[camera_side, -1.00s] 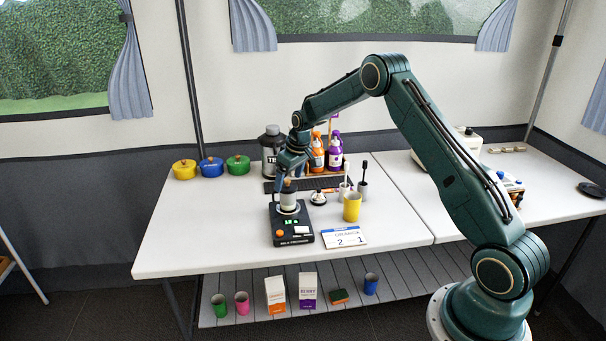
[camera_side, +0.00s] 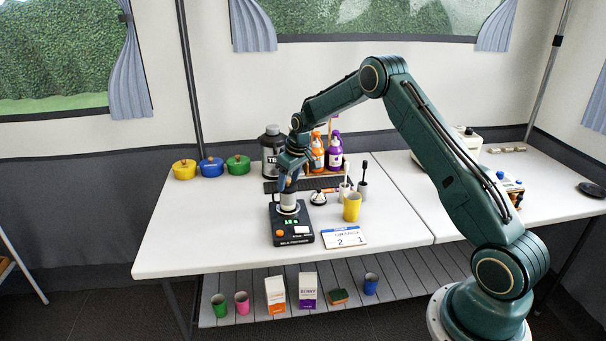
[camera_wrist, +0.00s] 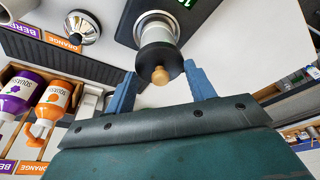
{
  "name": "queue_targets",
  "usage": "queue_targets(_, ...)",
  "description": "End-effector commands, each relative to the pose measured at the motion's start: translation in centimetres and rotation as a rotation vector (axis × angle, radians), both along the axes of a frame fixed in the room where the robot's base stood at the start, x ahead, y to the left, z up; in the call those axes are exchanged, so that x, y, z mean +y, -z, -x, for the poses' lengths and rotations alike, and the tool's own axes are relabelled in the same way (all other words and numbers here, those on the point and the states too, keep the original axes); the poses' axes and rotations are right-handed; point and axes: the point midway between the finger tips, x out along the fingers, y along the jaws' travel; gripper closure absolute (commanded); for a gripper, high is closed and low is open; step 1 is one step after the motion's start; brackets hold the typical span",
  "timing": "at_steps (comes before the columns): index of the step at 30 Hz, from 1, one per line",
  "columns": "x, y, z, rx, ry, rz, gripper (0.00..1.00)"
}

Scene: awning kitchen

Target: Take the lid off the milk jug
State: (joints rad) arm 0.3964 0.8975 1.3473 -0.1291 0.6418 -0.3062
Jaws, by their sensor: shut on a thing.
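The milk jug (camera_side: 288,201) is a pale cylinder standing upright on a black device with lit green displays (camera_side: 292,235). It also shows in the wrist view (camera_wrist: 155,29). Its dark round lid (camera_wrist: 160,58) has a wooden knob (camera_wrist: 159,76) that points toward my wrist. My gripper (camera_side: 288,186) is over the top of the jug. In the wrist view its blue fingers (camera_wrist: 160,68) are on opposite sides of the lid, shut on it. The lid sits at the jug's top; I cannot tell any gap beneath it.
A yellow cup (camera_side: 352,207), a small metal-and-black item (camera_side: 318,198) and cups holding brushes (camera_side: 362,189) stand to the right. A numbered card (camera_side: 344,237) lies in front. Bottles (camera_side: 335,153) and a large dark container (camera_side: 271,152) stand behind.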

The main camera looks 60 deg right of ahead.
Motion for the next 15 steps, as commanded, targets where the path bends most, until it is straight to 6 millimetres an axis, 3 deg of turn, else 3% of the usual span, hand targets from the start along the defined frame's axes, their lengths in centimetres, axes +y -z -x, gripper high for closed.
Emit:
queue_targets(8, 0.0, 0.0, 0.0, 0.000, 0.000, 0.000, 0.67)
queue_targets(10, 0.0, -0.2, 0.0, 0.000, 0.000, 0.000, 0.72)
queue_targets(11, 0.0, -0.3, 0.0, 0.000, 0.000, 0.000, 1.00)
queue_targets(15, 0.0, -1.2, 0.0, -0.001, 0.000, 0.000, 1.00)
